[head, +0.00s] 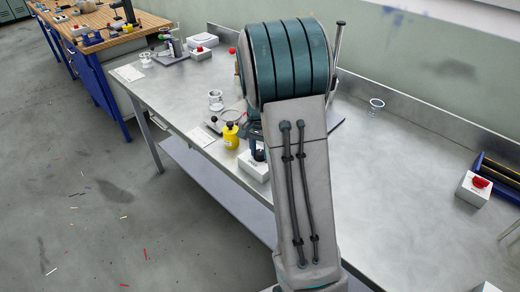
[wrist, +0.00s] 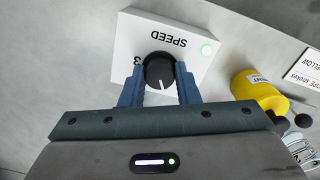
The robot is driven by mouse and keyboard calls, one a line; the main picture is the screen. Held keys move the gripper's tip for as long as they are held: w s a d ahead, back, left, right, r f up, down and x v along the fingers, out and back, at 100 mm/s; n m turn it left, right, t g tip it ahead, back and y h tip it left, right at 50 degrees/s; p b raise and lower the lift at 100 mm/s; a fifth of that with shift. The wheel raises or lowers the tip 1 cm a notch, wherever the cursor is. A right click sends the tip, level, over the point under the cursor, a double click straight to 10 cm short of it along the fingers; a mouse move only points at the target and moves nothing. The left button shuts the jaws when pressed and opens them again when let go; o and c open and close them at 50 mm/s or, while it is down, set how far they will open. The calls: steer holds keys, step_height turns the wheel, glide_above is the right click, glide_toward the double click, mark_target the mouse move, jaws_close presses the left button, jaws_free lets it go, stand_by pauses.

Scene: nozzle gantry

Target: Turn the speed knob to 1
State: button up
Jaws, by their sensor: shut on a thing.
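A digit 3 shows left of the knob; the other digits are hidden. My gripper (wrist: 159,80) has one blue finger on each side of the knob and is shut on it. In the head view the white box (head: 252,167) stands at the table's front edge, partly behind my arm.
A yellow bottle (wrist: 262,92) lies close to the right of my gripper in the wrist view; it stands upright in the head view (head: 230,137). White label cards (wrist: 300,65) are near it. The metal table (head: 400,190) is mostly clear at right, with a red-button box (head: 474,190).

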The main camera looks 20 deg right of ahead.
steer(key=o, duration=1)
steer(key=shift+r, duration=0.1)
step_height(320, 180, up, 14)
steer(key=shift+w+f, duration=0.1)
steer(key=shift+a, duration=0.1)
steer(key=s+a+f+n+t, duration=0.1)
steer(key=s+a+n, duration=0.2)
steer(key=s, duration=0.4)
steer(key=s+a+f+n+t, duration=0.1)
steer(key=s+a+n, duration=0.2)
steer(key=s, duration=0.4)
steer(key=s+a+f+n+t, duration=0.1)
steer(key=s+a+n, duration=0.2)
steer(key=s, duration=0.5)
steer(key=shift+a, duration=0.85)
